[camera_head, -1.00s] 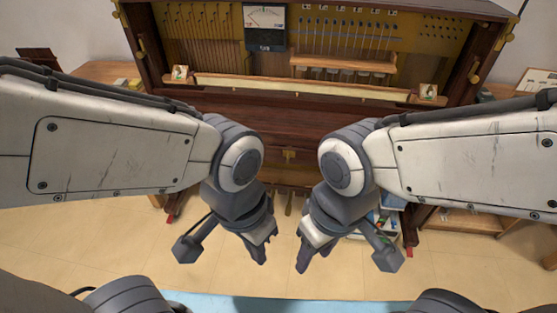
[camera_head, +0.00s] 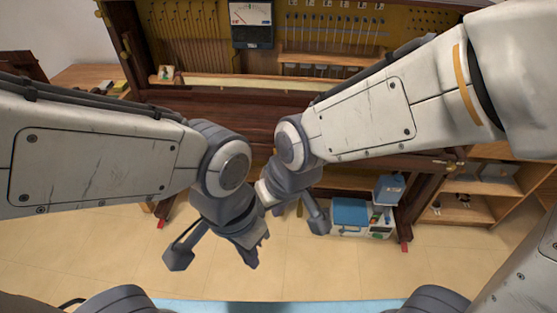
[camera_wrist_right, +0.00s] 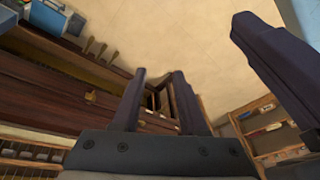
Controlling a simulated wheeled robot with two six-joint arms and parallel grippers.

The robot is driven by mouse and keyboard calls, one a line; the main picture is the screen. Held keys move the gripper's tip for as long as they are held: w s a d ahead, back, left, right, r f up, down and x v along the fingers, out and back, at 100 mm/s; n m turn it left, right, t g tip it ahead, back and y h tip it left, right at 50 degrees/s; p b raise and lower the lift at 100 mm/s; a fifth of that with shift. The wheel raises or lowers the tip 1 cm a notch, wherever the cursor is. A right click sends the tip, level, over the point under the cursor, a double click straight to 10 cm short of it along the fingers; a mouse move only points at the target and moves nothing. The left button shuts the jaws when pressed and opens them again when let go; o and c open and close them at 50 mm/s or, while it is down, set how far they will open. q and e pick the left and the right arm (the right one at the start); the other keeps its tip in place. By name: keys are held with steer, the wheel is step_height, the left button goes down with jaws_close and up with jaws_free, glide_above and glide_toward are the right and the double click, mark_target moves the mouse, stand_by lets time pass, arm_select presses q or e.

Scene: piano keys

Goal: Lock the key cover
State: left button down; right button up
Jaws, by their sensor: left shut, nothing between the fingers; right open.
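The upright piano's key cover (camera_head: 220,115) is a dark red-brown wooden panel below the open upper case in the head view. My right forearm hides part of it. In the right wrist view the dark wooden front (camera_wrist_right: 60,75) fills the left side, with a small brass fitting (camera_wrist_right: 90,97) on it. My left gripper (camera_head: 252,255) is shut and empty, pointing down in front of the piano. My right gripper (camera_wrist_right: 160,95) is open and empty in its wrist view.
A meter (camera_head: 251,22) stands in the upper case. A wooden table (camera_head: 80,78) is at left. The floor in front is clear.

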steer(key=w+a+f+m+t+b, duration=0.1)
steer(key=w+a+f+t+b, duration=0.15)
steer(key=w+f, duration=0.4)
steer(key=w+a+f+m+t+b, duration=0.2)
steer(key=w+a+f+t, duration=0.15)
steer(key=w, duration=0.65)
steer(key=w+a+f+m+t+b, duration=0.1)
steer(key=w+a+f+t+b, duration=0.1)
steer(key=w+f, duration=0.5)
steer(key=w+d+f+m+t+h+b, duration=0.3)
steer(key=w+d+f+t+h+b, duration=0.25)
steer(key=w+d+f+t, duration=0.5)
steer(key=w+g, duration=0.1)
steer(key=w, duration=0.5)
steer(key=w+f+g+b, duration=0.1)
steer(key=w, duration=0.2)
steer(key=shift+w+a+g+y, duration=0.25)
steer(key=shift+w+g+y, duration=0.1)
steer(key=shift+w, duration=0.05)
jaws_close()
